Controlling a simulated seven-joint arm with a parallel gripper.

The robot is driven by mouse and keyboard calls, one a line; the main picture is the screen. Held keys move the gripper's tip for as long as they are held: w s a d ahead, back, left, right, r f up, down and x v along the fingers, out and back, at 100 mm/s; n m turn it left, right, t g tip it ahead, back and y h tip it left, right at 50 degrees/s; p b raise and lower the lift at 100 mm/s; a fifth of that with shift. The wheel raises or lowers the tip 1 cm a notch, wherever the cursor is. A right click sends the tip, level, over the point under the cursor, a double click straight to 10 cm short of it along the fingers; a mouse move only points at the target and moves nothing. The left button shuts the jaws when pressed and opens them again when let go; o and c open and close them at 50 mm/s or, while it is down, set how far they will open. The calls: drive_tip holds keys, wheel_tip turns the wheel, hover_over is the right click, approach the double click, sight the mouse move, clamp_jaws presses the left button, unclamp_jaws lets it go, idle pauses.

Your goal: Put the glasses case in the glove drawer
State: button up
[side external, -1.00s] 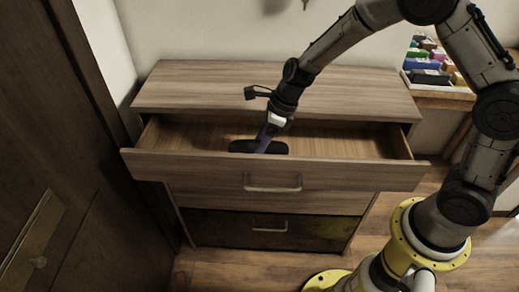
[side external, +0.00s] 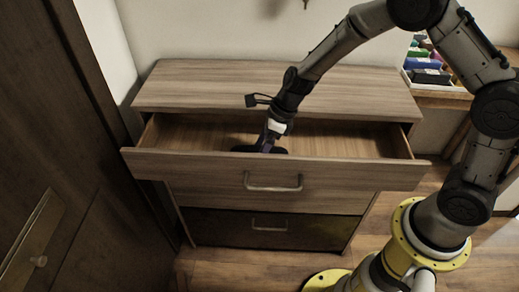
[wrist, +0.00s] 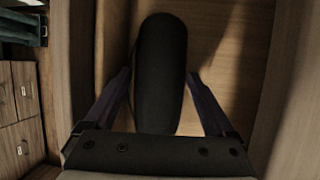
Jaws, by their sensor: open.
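The glasses case (wrist: 160,70) is a dark, rounded, elongated case in the wrist view. In the side external view the case (side external: 240,149) is low inside the open top drawer (side external: 190,165), partly hidden behind the drawer front. My gripper (wrist: 159,76) reaches down into the drawer with its jaws open, one purple finger on each side of the case. The fingertips are very close to the case's sides; I cannot tell if they touch. In the side external view my gripper (side external: 268,144) is over the left-middle part of the drawer.
The dresser top (side external: 220,85) overhangs the back of the drawer. Bare drawer floor (side external: 350,142) lies to the right. A shut lower drawer (side external: 270,226) is below. A dark door (side external: 60,150) stands at left, and a tray of colourful items (side external: 430,72) is at the back right.

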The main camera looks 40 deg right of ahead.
drive_tip(key=s+d+r+n, duration=0.3)
drive_tip(key=s+r+n, duration=0.1)
drive_tip(key=r, duration=0.5)
drive_tip(key=s+d+r+n, duration=0.3)
drive_tip(key=s+r, duration=0.1)
drive_tip(key=r, duration=0.5)
drive_tip(key=s+d+r+n+t+h, duration=0.1)
drive_tip(key=s+d+r+n+h, duration=0.1)
drive_tip(key=s+n, duration=0.7)
drive_tip(key=s+d+r+n+t+h, duration=0.2)
drive_tip(key=s+d+n, duration=0.1)
drive_tip(key=s+n, duration=0.6)
drive_tip(key=shift+s+d+r+n, duration=0.2)
drive_tip(key=shift+s+d+n, duration=0.2)
drive_tip(key=shift+n, duration=0.8)
